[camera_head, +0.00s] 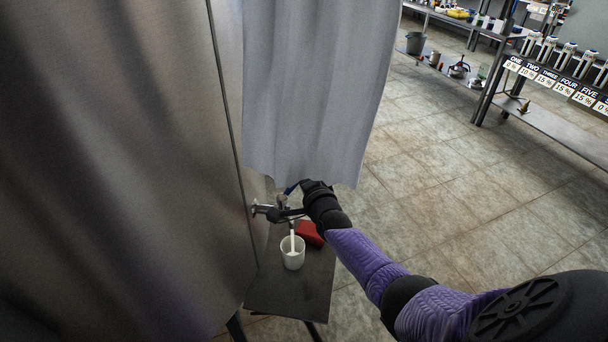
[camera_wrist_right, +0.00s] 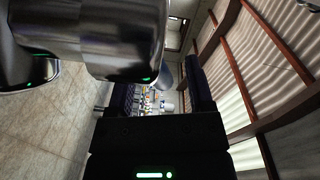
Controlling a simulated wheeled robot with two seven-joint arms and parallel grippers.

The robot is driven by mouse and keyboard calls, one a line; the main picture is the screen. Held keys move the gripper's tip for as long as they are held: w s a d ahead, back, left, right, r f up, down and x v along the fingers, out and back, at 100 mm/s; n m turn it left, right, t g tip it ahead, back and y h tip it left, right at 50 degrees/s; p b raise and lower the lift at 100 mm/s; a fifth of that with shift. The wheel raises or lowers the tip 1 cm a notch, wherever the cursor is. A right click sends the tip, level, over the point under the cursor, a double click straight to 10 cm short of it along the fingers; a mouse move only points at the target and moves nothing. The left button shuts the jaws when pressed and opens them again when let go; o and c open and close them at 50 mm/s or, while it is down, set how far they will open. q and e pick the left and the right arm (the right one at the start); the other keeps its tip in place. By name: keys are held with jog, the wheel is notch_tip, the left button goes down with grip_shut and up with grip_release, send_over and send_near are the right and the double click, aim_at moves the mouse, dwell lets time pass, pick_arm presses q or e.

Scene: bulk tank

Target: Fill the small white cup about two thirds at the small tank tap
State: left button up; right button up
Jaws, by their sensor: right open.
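The small white cup (camera_head: 292,259) stands upright on a dark bench beside the metal tank. The small tank tap (camera_head: 262,209) sticks out of the tank wall above the cup. A narrow white vertical streak (camera_head: 292,238) runs from below the tap into the cup; it looks like a pouring stream. The level in the cup is too small to read. My right gripper (camera_head: 290,202) is open at the tap, with its fingers around the blue tap handle (camera_head: 290,188); contact is unclear. The right wrist view shows the dark gripper (camera_wrist_right: 160,100) close up. My left gripper is out of view.
The big metal tank (camera_head: 110,160) fills the left side. A grey sheet (camera_head: 315,85) hangs behind the tap. A red object (camera_head: 310,233) lies on the bench (camera_head: 290,295) beside the cup. Shelves with labelled containers (camera_head: 560,82) stand far right, across open tiled floor.

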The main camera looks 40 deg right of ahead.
jog(key=p+v, duration=0.4)
jog(key=v, duration=0.5)
jog(key=shift+s+p, duration=0.3)
jog(key=shift+s, duration=0.05)
dwell(1.0)
dwell(0.3)
